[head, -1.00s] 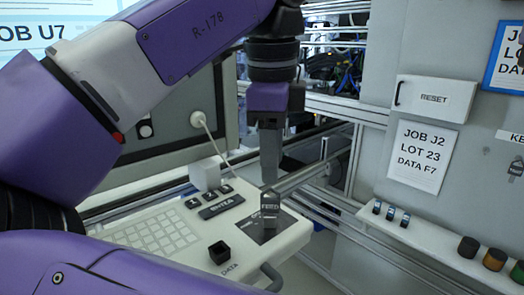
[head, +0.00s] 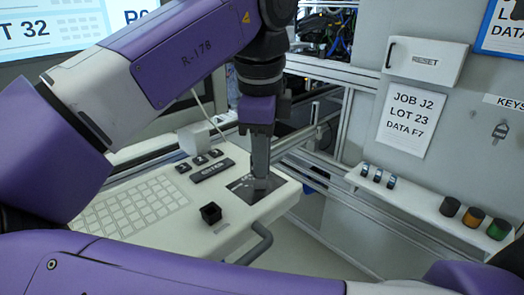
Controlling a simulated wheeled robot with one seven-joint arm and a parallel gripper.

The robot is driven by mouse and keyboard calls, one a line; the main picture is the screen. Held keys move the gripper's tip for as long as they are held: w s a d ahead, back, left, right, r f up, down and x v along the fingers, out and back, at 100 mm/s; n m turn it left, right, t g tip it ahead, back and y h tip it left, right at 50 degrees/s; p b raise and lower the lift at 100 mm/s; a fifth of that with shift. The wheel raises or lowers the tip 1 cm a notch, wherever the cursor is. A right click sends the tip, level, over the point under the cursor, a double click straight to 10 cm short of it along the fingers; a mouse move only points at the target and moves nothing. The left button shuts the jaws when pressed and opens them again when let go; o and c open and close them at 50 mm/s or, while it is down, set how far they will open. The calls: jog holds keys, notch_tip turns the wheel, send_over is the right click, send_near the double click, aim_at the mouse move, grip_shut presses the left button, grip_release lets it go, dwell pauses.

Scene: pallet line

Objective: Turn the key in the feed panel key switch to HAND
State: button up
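My gripper (head: 260,172) points straight down over the near right part of the white control desk, and its fingers look narrow and closed from this side. A small grey key (head: 262,184) sits at the fingertips, which appear shut on it; its lower end is hard to make out. It stands over the dark plate of the feed panel key switch (head: 241,191) and hides much of that plate. The plate's position markings, HAND included, are not readable, so I cannot tell where the key points or how deep it sits.
A black square part (head: 211,213) stands left of the switch plate, near the keypad (head: 130,205). A dark handle (head: 262,243) juts from the desk front.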

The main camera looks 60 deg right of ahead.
grip_shut()
jog(key=shift+r, duration=0.1)
jog(key=n+p, duration=0.1)
jog(key=n, duration=0.2)
jog(key=shift+d, duration=0.15)
jog(key=n+t+p, duration=0.1)
jog(key=n+p, duration=0.1)
jog(key=n, duration=0.3)
jog(key=shift+d+r+y+p, duration=0.1)
jog(key=shift+d+y+p, duration=0.05)
jog(key=shift+y+p, duration=0.25)
jog(key=shift+n, duration=1)
